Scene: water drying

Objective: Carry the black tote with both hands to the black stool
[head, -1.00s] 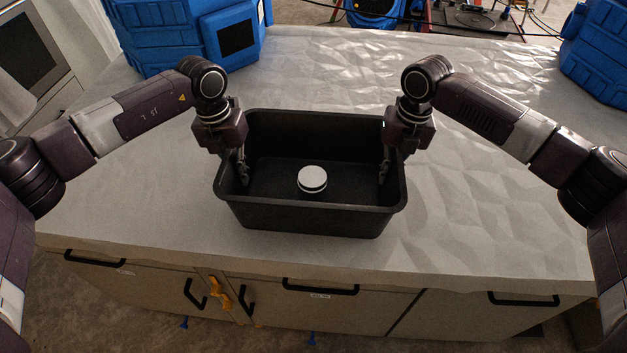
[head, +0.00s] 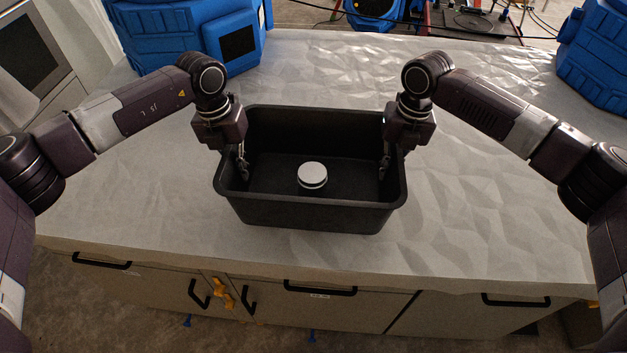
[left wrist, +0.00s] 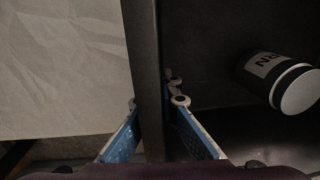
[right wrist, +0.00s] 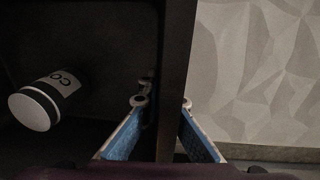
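The black tote (head: 310,216) is over the middle of the pale table in the head view, upright and level. A black can with a white lid (head: 312,175) stands inside it. My left gripper (head: 243,168) has one finger inside and one outside the tote's left wall; the left wrist view shows this wall (left wrist: 146,60) between its fingers. My right gripper (head: 384,165) straddles the right wall (right wrist: 176,60) likewise. Both are shut on the tote. Whether its base clears the tabletop is hard to tell. No black stool is in view.
The table (head: 480,200) has a crumpled pale surface, clear to the left and right of the tote. Blue cases stand at the back left (head: 175,35) and back right (head: 600,60). Drawers and cabinet doors with black handles (head: 320,289) line the table's front.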

